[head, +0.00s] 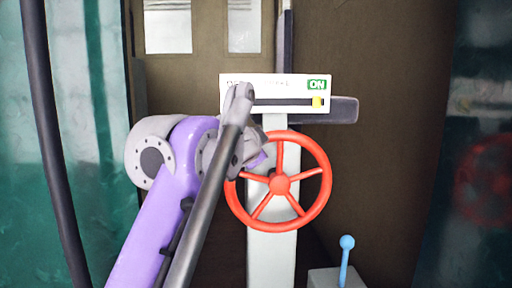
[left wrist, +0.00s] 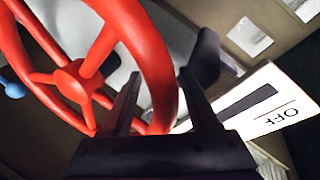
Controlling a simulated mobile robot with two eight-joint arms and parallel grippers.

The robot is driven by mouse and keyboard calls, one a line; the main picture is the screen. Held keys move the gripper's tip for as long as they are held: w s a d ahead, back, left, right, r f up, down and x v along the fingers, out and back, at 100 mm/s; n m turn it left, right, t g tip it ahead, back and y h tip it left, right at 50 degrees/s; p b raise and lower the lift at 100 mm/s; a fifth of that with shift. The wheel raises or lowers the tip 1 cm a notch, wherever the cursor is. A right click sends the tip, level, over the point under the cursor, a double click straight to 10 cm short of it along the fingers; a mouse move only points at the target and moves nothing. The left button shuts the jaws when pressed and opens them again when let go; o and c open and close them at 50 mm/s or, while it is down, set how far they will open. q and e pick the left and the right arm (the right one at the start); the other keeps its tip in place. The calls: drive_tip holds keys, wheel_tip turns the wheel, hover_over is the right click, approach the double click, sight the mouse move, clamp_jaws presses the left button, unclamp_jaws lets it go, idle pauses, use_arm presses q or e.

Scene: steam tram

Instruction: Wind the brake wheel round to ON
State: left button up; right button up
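The red brake wheel (head: 280,184) with several spokes stands upright on a pale post (head: 272,258). Above it a white indicator plate (head: 243,107) has a slot and a green ON label (head: 317,84). A yellow marker (head: 318,102) sits at the slot's right end, just under ON. My left gripper (head: 257,151) is at the wheel's upper left rim, partly hidden behind a dark bar. In the left wrist view the rim (left wrist: 158,75) passes between the fingers (left wrist: 160,82), which stand apart with a gap showing beside it. The plate's OFF end (left wrist: 277,115) also shows there.
A dark bar (head: 206,208) with a grey end crosses in front of my left arm. A blue-knobbed lever (head: 347,243) stands at lower right on a grey box (head: 326,278). A dark pole (head: 49,140) runs down the left. The brown wall right of the wheel is bare.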

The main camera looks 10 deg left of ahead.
use_arm(q)
drive_tip(key=shift+s, duration=0.1)
drive_tip(key=p+v, duration=0.1)
drive_tip(key=v, duration=0.9)
drive_tip(key=shift+s, duration=0.35)
drive_tip(key=s+a+f+n+g, duration=0.2)
drive_tip(key=s+f+n, duration=0.1)
drive_tip(key=f, duration=1.1)
drive_tip(key=s+a+f+n+g+y, duration=0.1)
drive_tip(key=s+a+f+n+g, duration=0.2)
drive_tip(key=f, duration=1.1)
drive_tip(key=s+a+f+n+g, duration=0.2)
drive_tip(key=s+f, duration=0.4)
drive_tip(key=f, duration=0.8)
drive_tip(key=shift+a+f+n+y, duration=0.25)
drive_tip(key=shift+n+y, duration=0.05)
drive_tip(key=shift+n, duration=0.2)
drive_tip(key=s+f, duration=0.2)
drive_tip(key=f, duration=0.2)
drive_tip(key=s+d+f+n+g+h, duration=0.1)
drive_tip(key=s+f, duration=0.2)
drive_tip(key=s+f+g, duration=0.1)
drive_tip(key=s+f, duration=0.1)
drive_tip(key=f, duration=0.2)
drive_tip(key=shift+s+d+f+h, duration=0.3)
drive_tip(key=shift+d, duration=0.05)
drive_tip(key=shift+c, duration=0.3)
